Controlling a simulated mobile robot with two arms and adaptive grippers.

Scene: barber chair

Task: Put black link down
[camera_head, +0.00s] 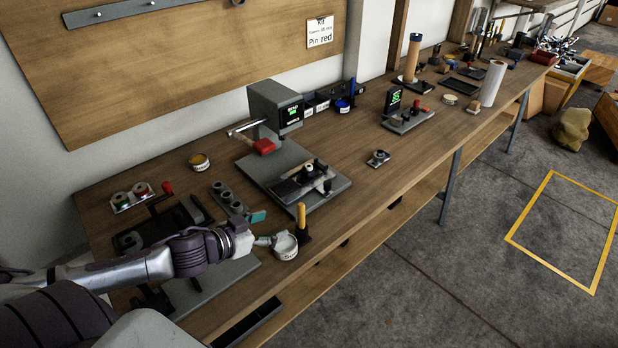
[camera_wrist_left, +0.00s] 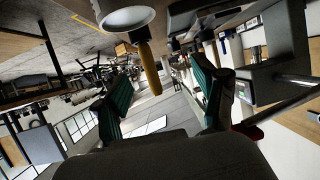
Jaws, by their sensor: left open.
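My left gripper (camera_head: 262,228) is open, with its teal fingertips apart above the front part of the workbench. It also shows in the left wrist view (camera_wrist_left: 162,95), with nothing held between the fingers. A white round tin (camera_head: 285,250) stands close to the right of the fingertips, near the bench's front edge; it shows at the top of the left wrist view (camera_wrist_left: 128,18). I cannot single out the black link with certainty among the small dark parts. My right gripper is not in view.
A yellow-handled tool (camera_head: 301,216) stands upright just behind the tin. A press (camera_head: 275,108) with a red-tipped lever and dark fixture stands behind the gripper. A grey block with round holes (camera_head: 230,199) lies to the left. Bare bench (camera_head: 365,190) lies to the right.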

